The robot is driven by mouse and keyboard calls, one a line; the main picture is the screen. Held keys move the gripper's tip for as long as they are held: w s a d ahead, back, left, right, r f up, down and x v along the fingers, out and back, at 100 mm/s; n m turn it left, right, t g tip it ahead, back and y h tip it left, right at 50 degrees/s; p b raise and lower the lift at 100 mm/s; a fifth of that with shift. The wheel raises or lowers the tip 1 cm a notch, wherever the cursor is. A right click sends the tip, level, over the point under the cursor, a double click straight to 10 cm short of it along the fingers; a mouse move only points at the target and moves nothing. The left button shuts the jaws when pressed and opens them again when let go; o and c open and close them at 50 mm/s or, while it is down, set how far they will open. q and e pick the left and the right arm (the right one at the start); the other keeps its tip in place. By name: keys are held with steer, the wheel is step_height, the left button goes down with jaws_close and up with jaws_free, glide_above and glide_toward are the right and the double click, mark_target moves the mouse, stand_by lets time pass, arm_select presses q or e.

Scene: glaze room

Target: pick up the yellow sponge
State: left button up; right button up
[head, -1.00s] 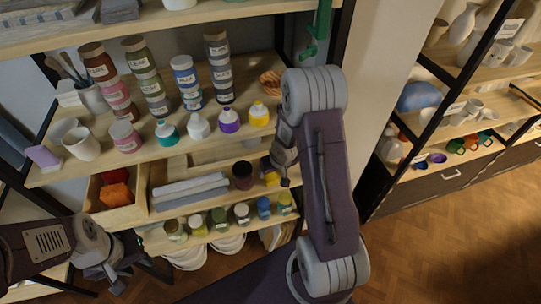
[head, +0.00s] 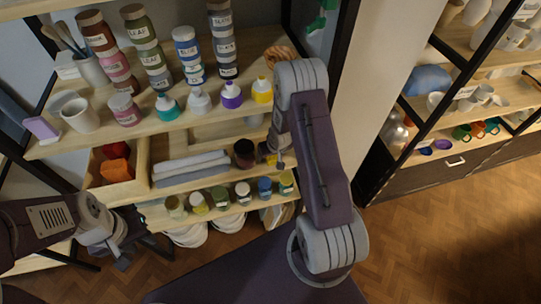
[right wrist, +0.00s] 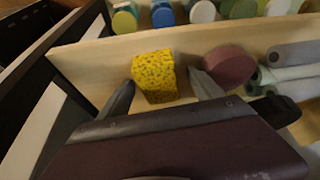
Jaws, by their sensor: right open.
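In the right wrist view my right gripper (right wrist: 163,88) is open, with one fingertip on each side of the sponge's near part. The finger on the jar's side comes close to the jar; I cannot tell if they touch. My left gripper (head: 122,252) is low at the left, away from the sponge; its jaws are unclear.
Several small paint jars (head: 243,192) stand on the shelf below. Capped bottles (head: 231,95) stand above. A dark shelf post (right wrist: 75,45) is close beside the sponge.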

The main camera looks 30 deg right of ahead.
steer(key=shift+f, duration=0.1)
steer(key=shift+d, duration=0.15)
steer(key=c, duration=1.4)
